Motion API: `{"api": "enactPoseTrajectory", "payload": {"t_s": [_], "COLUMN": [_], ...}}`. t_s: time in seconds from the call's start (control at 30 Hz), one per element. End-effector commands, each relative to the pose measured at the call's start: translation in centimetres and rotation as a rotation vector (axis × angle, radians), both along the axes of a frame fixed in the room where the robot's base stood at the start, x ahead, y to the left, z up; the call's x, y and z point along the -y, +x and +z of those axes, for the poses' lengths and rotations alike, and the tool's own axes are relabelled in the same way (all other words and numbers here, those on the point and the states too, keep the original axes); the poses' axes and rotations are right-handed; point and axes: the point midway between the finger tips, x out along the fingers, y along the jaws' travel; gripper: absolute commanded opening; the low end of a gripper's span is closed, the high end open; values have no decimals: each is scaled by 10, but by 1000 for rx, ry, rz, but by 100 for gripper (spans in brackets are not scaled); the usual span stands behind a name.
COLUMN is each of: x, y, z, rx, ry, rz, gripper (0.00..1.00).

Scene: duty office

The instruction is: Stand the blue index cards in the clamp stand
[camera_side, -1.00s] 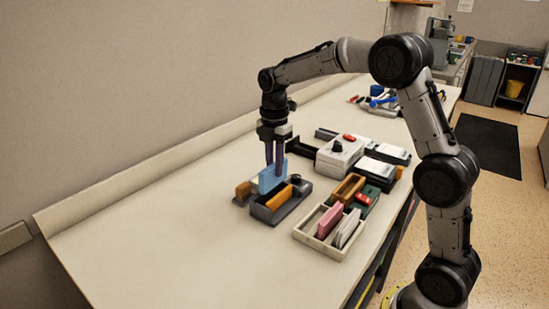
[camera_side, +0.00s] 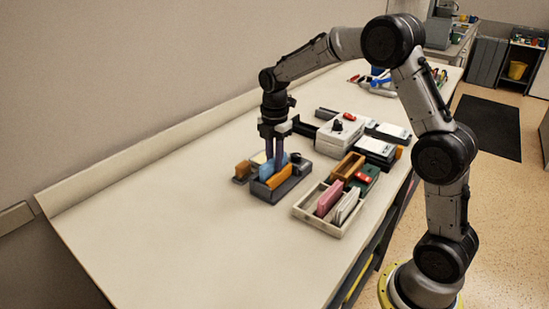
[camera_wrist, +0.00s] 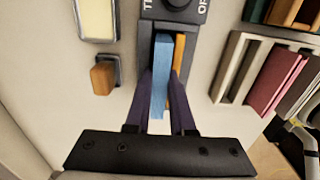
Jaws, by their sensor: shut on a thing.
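The blue index cards (camera_side: 266,170) stand upright between the purple fingers of my gripper (camera_side: 274,158), which is shut on them. The wrist view shows the blue cards (camera_wrist: 161,78) edge-on between my fingers. The clamp stand (camera_side: 268,196) is a dark grey box with a black knob and an orange block (camera_wrist: 180,62) inside. The cards are lowered into its slot, beside the orange block. Their lower part is hidden by the stand's wall, so I cannot tell whether they touch its floor.
A pale tray (camera_side: 304,217) holding pink cards (camera_side: 329,198) and whitish cards is to the right. A small orange-brown block (camera_wrist: 103,77) and a pale yellow pad (camera_wrist: 97,18) sit left of the stand. A white box with a knob (camera_side: 337,125) stands behind. The front-left table is clear.

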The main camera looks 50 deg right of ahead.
Motion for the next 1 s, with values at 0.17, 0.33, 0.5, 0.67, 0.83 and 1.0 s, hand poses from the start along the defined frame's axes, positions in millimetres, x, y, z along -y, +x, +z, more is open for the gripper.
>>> {"api": "enactPoseTrajectory", "payload": {"t_s": [0.17, 0.33, 0.5, 0.67, 0.83, 1.0], "x": [0, 0, 0, 0, 0, -1], "y": [-2, -2, -3, -3, -2, -1], "z": [-13, -13, -13, -13, -4, 10], "rx": [-17, -19, -19, -20, -18, -15], "ry": [3, 3, 3, 3, 3, 3], "rz": [0, 0, 0, 0, 0, 0], "gripper": [0, 0, 29, 57, 57, 57]}}
